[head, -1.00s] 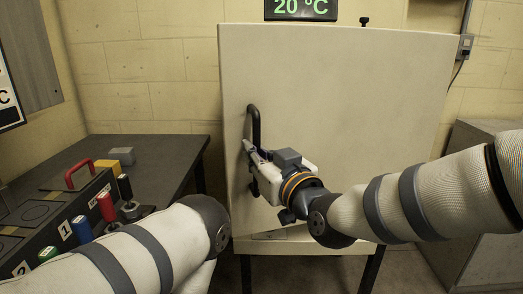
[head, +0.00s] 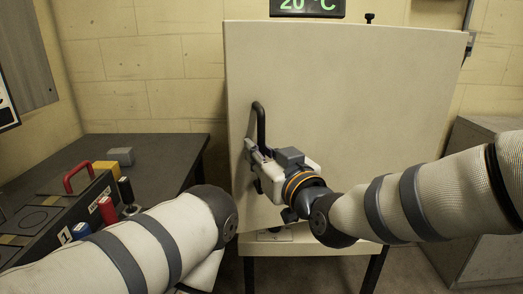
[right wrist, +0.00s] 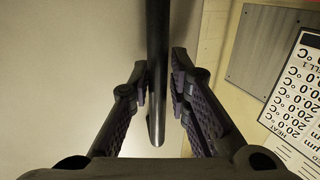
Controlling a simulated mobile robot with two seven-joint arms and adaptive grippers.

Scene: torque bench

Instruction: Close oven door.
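The oven door (head: 350,110) is a large pale panel that fills the middle of the head view. Its black bar handle (head: 260,125) stands upright near the door's left edge. My right gripper (head: 254,160) is at the lower part of the handle. In the right wrist view the handle (right wrist: 157,70) runs between the two fingers (right wrist: 160,88), with a pad close on each side, and its lower end shows between them. The oven body behind the door is mostly hidden. My left gripper is out of view; only that arm shows.
A dark bench (head: 155,150) stands at left with a black box (head: 50,215), a red handle (head: 77,177), colored cylinders and a grey block (head: 120,155). A grey cabinet (head: 485,200) stands at right. A green temperature display (head: 307,5) is above the door.

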